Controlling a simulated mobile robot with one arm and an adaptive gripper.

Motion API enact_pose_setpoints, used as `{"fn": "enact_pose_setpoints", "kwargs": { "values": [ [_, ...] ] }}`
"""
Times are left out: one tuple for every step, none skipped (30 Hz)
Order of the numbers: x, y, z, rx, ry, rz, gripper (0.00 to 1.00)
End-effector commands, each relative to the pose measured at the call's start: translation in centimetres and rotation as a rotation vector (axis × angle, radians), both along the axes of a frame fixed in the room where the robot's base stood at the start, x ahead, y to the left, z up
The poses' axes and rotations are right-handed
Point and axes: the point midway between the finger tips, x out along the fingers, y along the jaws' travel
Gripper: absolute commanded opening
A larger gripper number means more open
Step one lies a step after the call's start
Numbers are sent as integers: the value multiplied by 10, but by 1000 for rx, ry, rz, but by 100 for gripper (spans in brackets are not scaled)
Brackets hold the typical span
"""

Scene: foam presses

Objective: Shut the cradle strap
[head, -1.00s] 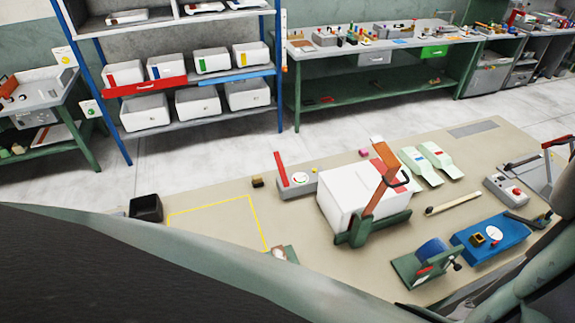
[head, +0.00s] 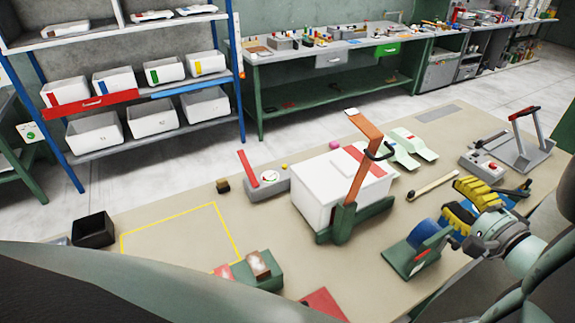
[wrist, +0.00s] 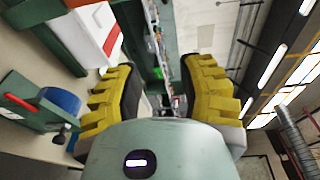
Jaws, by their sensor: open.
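The cradle is a green bracket (head: 377,218) at the front right of a white box (head: 315,190) with a red stripe on its lid. The orange strap (head: 366,160) stands up from the cradle and leans over the box's right side, with a black loop handle (head: 381,151) near its upper part. My gripper (head: 455,198) has yellow fingers, open and empty, apart from the strap and to the right of the box.
A green stand with a blue disc (head: 423,234) is just left of my gripper. A wooden-looking stick (head: 432,186) and pale green pieces (head: 412,145) lie behind. A grey switch box (head: 485,165) stands at right. The yellow-outlined table area (head: 180,240) is clear.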

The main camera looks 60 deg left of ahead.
Motion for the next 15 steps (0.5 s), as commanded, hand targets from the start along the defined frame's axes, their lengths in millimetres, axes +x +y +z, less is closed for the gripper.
{"fn": "enact_pose_setpoints", "kwargs": {
  "values": [
    [-10, 2, -1, 15, -14, 56, 39],
    [-15, 3, 1, 21, -19, 87, 39],
    [-22, 4, 3, 29, -27, 122, 39],
    [-26, 5, 4, 33, -31, 144, 39],
    [-29, 6, 5, 35, -35, 160, 39],
    [-32, 6, 6, 39, -39, 175, 39],
    [-34, 7, 7, 41, -41, 184, 39],
    [-35, 8, 8, 42, -42, 189, 39],
    [-36, 9, 8, 43, -43, 194, 39],
    [-36, 11, 8, 44, -43, 194, 39],
    [-35, 13, 9, 45, -43, 194, 39],
    [-35, 16, 9, 45, -42, 192, 39],
    [-35, 19, 9, 46, -41, 192, 39],
    [-35, 22, 9, 45, -40, 192, 39],
    [-35, 27, 9, 46, -41, 193, 39]
  ]
}}
